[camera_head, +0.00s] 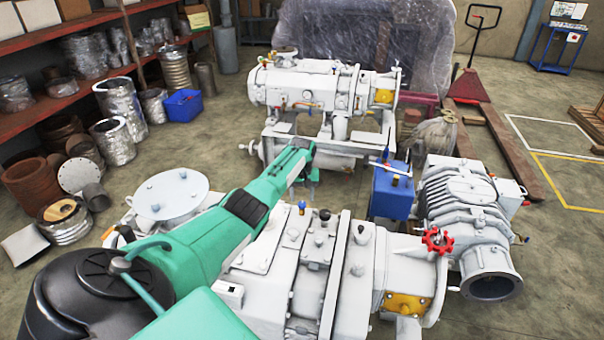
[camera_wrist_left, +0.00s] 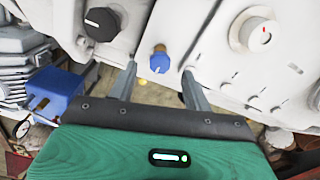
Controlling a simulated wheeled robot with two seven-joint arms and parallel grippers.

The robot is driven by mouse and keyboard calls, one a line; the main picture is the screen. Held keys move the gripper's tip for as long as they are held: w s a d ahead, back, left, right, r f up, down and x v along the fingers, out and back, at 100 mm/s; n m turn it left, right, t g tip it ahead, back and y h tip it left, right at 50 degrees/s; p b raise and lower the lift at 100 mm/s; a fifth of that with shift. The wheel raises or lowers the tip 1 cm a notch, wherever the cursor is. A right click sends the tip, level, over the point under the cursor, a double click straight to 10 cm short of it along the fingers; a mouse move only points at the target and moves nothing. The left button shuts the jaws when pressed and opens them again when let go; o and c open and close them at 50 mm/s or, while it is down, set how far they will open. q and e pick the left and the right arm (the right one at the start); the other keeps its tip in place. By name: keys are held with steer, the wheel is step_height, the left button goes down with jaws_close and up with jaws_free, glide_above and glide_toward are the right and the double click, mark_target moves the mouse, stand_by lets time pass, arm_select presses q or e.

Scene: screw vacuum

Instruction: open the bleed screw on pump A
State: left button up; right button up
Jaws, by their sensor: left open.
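The large white pump in front (camera_head: 283,270) fills the lower middle of the head view. A small blue knob (camera_head: 302,207) stands on its top beside a black knob (camera_head: 325,214). In the left wrist view, the blue knob (camera_wrist_left: 159,63) has a brass collar and lies between the fingers in the picture; it may be the bleed screw. I cannot tell whether it lies between the fingers in depth. My left gripper (camera_wrist_left: 160,69) is open and empty, and it shows above the pump in the head view (camera_head: 309,180). My right gripper is out of view. No pump label is readable.
A blue box (camera_head: 393,193) stands right of the gripper, with a ribbed grey blower (camera_head: 463,205) beyond. A red handwheel (camera_head: 437,240) sits on the front pump's right end. Another white pump (camera_head: 325,92) stands behind. Shelves line the left; the floor at right is partly clear.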

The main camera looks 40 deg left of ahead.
mark_target(302, 203)
arm_select(q)
step_height(302, 203, up, 11)
steer(key=b, duration=0.2)
steer(key=shift+r, duration=0.2)
stand_by(0.4)
